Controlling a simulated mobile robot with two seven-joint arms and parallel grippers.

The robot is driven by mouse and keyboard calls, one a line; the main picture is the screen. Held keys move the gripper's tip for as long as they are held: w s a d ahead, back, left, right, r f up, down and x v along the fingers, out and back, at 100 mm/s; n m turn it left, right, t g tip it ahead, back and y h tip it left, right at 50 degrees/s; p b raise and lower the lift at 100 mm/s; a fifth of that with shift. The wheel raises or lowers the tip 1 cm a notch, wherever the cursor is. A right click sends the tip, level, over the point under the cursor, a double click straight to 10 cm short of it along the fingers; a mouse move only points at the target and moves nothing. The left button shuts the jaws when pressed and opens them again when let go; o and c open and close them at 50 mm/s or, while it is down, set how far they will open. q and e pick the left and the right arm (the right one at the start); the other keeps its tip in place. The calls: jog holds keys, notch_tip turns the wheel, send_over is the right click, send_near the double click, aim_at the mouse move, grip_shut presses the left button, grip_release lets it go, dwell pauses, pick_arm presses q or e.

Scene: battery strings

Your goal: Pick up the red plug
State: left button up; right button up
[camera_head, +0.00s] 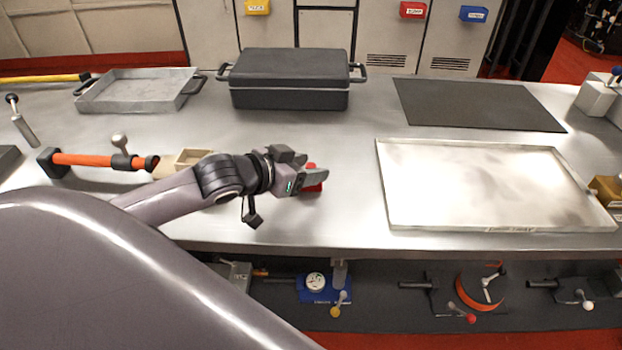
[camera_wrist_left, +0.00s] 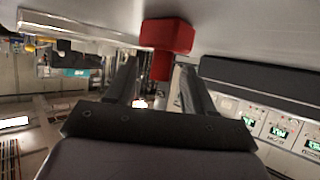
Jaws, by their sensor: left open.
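The red plug (camera_head: 314,187) is on the steel worktable near its front middle, partly hidden by my left gripper (camera_head: 312,172) in the head view. In the left wrist view the red plug (camera_wrist_left: 167,35) shows a wide block with a narrower part below it. The two dark fingers of my left gripper (camera_wrist_left: 159,68) are apart there, with the narrower part in line with the gap between their tips. I cannot tell whether the fingers touch it. My right gripper is not in view.
A dark lidded case (camera_head: 290,95) and a shallow metal tray (camera_head: 140,92) stand behind the gripper. A large pale tray (camera_head: 490,185) lies to the right, with a dark mat (camera_head: 475,104) behind it. An orange-handled tool (camera_head: 95,160) and a small wooden box (camera_head: 190,158) lie left.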

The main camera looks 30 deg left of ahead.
aim_at(309, 167)
pick_arm(q)
jog(key=shift+x, duration=1.55)
jog(key=shift+d+r, duration=0.1)
grip_shut()
jog(key=shift+r, duration=0.1)
